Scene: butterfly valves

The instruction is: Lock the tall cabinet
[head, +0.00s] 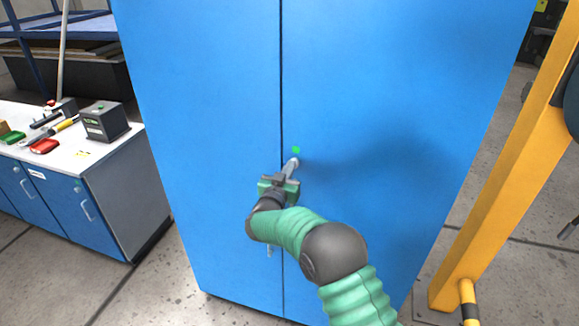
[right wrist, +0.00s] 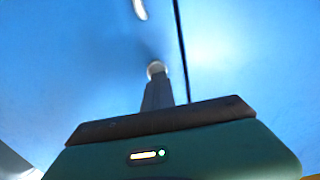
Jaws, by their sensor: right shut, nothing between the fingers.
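The tall cabinet (head: 400,90) is blue with two doors that are shut, and a dark seam runs between them. My right gripper (head: 290,167) is in front of the right door, just right of the seam. Its fingers are shut with nothing between them. The fingertips (right wrist: 157,88) point at a small pale round fitting (right wrist: 156,69), probably the lock. I cannot tell whether they touch it. A small green square (head: 296,149) sits just above the fingertips. A pale handle (head: 269,250) shows partly below the gripper; the arm hides part of that area. My left gripper is not in view.
A workbench (head: 125,135) with blue drawers and doors stands at the left, with tools and a dark box (head: 104,121) on it. A yellow post (head: 510,140) rises at the right. Concrete floor (head: 150,275) is clear between the bench and the cabinet.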

